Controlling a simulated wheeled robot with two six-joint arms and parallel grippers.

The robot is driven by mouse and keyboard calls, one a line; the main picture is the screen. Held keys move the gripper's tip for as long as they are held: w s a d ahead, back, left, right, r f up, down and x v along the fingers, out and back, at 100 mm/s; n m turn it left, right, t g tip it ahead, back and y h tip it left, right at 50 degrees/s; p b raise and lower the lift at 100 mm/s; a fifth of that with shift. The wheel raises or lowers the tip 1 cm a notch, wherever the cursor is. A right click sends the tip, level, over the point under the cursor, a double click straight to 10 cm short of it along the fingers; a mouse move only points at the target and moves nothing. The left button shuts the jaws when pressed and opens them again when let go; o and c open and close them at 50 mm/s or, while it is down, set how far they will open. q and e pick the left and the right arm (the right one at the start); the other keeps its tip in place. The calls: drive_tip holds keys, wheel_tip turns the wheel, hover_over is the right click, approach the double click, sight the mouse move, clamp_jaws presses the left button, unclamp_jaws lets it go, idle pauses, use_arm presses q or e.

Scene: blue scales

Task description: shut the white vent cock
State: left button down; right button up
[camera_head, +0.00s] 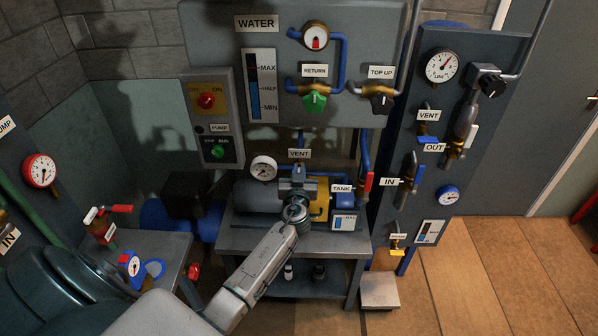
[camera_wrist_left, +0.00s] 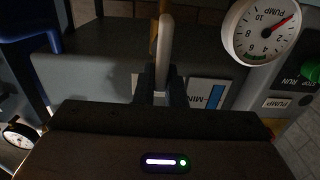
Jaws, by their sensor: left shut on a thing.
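My left arm reaches in from the lower left of the head view. Its gripper (camera_head: 298,180) is at the valve just under the VENT label (camera_head: 299,154), in front of the pump bench. In the left wrist view, the gripper fingers (camera_wrist_left: 161,88) are closed on the white vent cock handle (camera_wrist_left: 164,42), a pale lever standing up between them. In the head view the gripper hides this handle and most of the cock's body, so its angle to the pipe is hard to tell there. My right gripper is not in view.
A round pump gauge (camera_head: 263,168) sits close left of the gripper; it also shows in the wrist view (camera_wrist_left: 262,30). A red lever (camera_head: 368,182) by the TANK label is close right. A second panel (camera_head: 476,100) on the right carries another VENT label and blue levers. Open floor (camera_head: 480,280) lies front right.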

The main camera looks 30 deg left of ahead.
use_arm(q)
drive_tip(key=shift+w+d+f+m+b, duration=0.35)
drive_tip(key=shift+m+b, duration=0.85)
drive_tip(key=shift+m, duration=1.75)
drive_tip(key=shift+w+d+f+m+b, duration=0.15)
drive_tip(key=shift+d+f+m+b, duration=0.7)
drive_tip(key=shift+m, duration=2.15)
drive_tip(key=shift+w+f+m+b, duration=0.25)
drive_tip(key=shift+m+b, duration=1.25)
drive_tip(key=shift+m, duration=1.45)
drive_tip(key=c, duration=1.5)
unclamp_jaws()
drive_tip(key=b+v, duration=0.3)
drive_tip(key=v, duration=0.7)
drive_tip(key=shift+s, duration=0.35)
